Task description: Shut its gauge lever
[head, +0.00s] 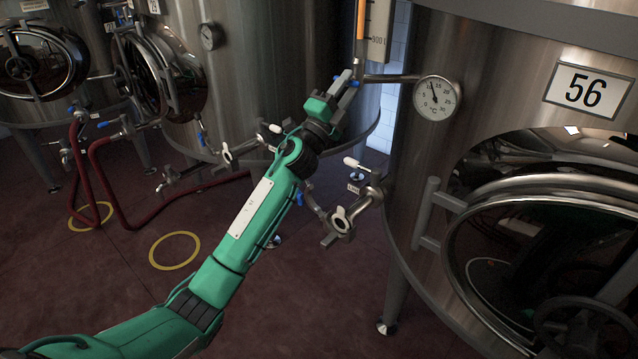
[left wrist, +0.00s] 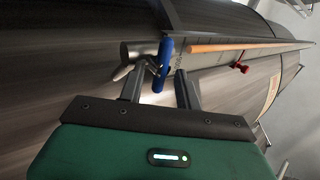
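The level gauge (head: 373,30), with an orange column and a scale marked 300 l, stands upright between two steel tanks at the top of the head view. Its orange tube also shows in the left wrist view (left wrist: 240,46), running sideways. My left gripper (head: 346,82) reaches up to the foot of the gauge in the head view. In the left wrist view my left gripper (left wrist: 158,82) is open, with its fingers apart. I cannot tell whether a finger touches the lever. My right gripper is not in view.
Tank 56 (head: 470,60) with a dial thermometer (head: 437,97) and a round door (head: 560,250) stands close at the right. A pipe valve (head: 342,222) juts out below my left gripper. A red hose (head: 120,205) lies at the left. The front floor is clear.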

